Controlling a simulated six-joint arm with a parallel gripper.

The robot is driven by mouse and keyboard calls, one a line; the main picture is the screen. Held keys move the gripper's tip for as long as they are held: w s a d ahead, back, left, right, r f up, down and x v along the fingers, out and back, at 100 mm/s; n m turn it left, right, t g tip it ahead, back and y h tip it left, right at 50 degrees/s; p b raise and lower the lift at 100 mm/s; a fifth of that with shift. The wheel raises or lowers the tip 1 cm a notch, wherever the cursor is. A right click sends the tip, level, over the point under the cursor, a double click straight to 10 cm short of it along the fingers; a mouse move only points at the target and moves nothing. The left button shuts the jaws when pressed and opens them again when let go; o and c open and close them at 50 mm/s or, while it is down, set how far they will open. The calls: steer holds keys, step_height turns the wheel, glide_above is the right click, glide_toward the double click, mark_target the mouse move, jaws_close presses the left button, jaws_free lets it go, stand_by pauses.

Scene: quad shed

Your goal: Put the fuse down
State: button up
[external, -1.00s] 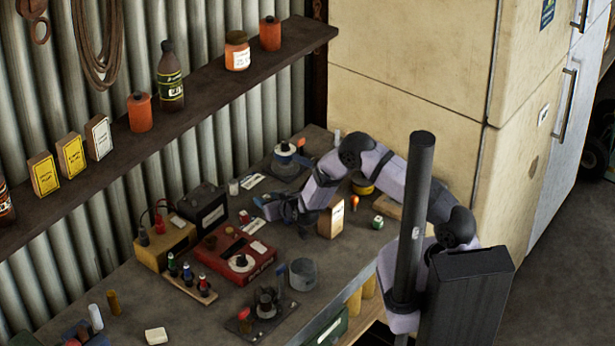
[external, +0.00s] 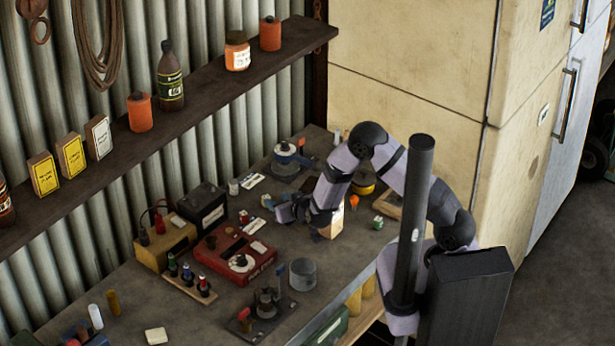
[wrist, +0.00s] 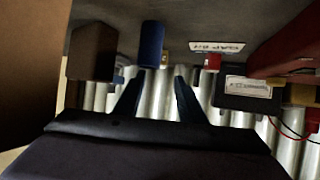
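My gripper (external: 284,212) is low over the bench, left of a small wooden box. In the wrist view my gripper (wrist: 157,82) has its two dark fingers spread, with a clear gap and nothing held between them. A blue block (wrist: 151,44) shows just beyond the fingertips and appears apart from them. I cannot tell whether it is the fuse. A small pale piece with coloured marks (external: 266,201) lies on the bench close to the gripper. It is too small to identify, so I cannot place the fuse surely.
The wooden box (external: 331,226) stands close to my wrist. A red case (external: 233,255) and black battery (external: 203,208) are to the left. A metal cup (external: 303,274) stands nearer the front. A printed strip (wrist: 217,47) lies on the bench. Front-left bench has some room.

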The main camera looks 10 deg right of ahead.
steer(key=shift+b+v, duration=0.4)
steer(key=shift+v, duration=1.95)
steer(key=w+d+r+b, duration=0.1)
steer(key=w+d+r, duration=0.15)
steer(key=w, duration=0.25)
steer(key=d+r+m+g+h, duration=0.15)
steer(key=d+g, duration=0.25)
steer(key=d, duration=0.9)
steer(key=s+d+f+m+g+h+p, duration=0.1)
steer(key=s+d+m+g+h, duration=0.2)
steer(key=s+d, duration=1.8)
steer(key=g, duration=0.4)
steer(key=shift+d+f+g, duration=0.15)
steer(key=shift+f+g, duration=0.1)
steer(key=shift+g, duration=0.05)
steer(key=shift+o, duration=0.4)
steer(key=shift+r, duration=0.15)
